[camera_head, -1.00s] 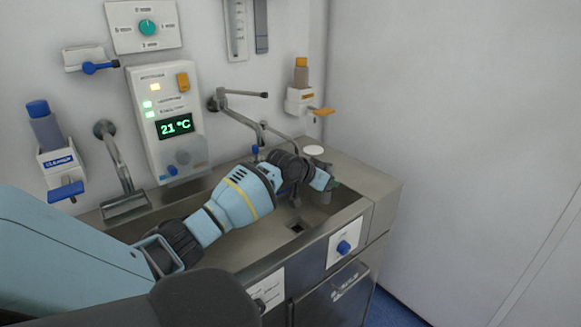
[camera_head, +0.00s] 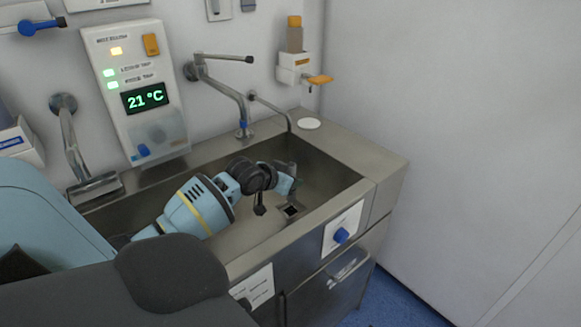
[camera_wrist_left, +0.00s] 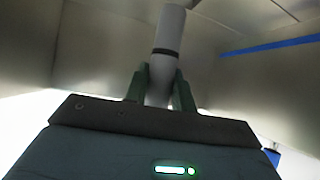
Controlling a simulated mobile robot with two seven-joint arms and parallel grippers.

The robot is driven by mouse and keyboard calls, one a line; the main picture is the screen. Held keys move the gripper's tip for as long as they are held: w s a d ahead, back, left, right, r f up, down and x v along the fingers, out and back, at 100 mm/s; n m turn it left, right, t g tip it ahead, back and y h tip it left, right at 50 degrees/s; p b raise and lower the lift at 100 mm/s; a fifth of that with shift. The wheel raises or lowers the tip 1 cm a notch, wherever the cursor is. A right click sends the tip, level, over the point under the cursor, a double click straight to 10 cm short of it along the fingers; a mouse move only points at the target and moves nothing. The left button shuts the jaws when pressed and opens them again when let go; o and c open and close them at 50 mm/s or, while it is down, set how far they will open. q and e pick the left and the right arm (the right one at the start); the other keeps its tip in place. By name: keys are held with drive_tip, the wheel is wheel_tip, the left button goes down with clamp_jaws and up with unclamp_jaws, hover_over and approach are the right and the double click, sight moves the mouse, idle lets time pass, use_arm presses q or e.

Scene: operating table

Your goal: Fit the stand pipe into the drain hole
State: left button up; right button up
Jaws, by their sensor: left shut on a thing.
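The stand pipe is a grey cylinder with a black band, seen close up in the left wrist view (camera_wrist_left: 170,32). My left gripper (camera_wrist_left: 160,85) is shut on it, with one green finger on each side. In the head view my left gripper (camera_head: 288,180) is inside the sink, and a short part of the pipe (camera_head: 291,168) shows there. The drain hole (camera_head: 291,210) is a dark square opening in the sink floor, just below the gripper in the picture. The pipe's lower end is hard to make out, so I cannot tell whether it touches the hole. My right gripper is not in view.
The steel sink (camera_head: 330,180) has walls around the gripper. A tap (camera_head: 225,85) and a thin bent pipe (camera_head: 275,108) reach over its back edge. A white disc (camera_head: 309,123) lies on the right rim. A control panel (camera_head: 135,95) hangs behind.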

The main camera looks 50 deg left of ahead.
sight(288, 199)
use_arm(q)
wheel_tip(288, 199, down, 7)
drive_tip(key=shift+f+b, duration=0.15)
drive_tip(key=shift+b, duration=0.25)
drive_tip(key=shift+f, duration=0.1)
drive_tip(key=shift+f, duration=0.1)
drive_tip(key=o, duration=1)
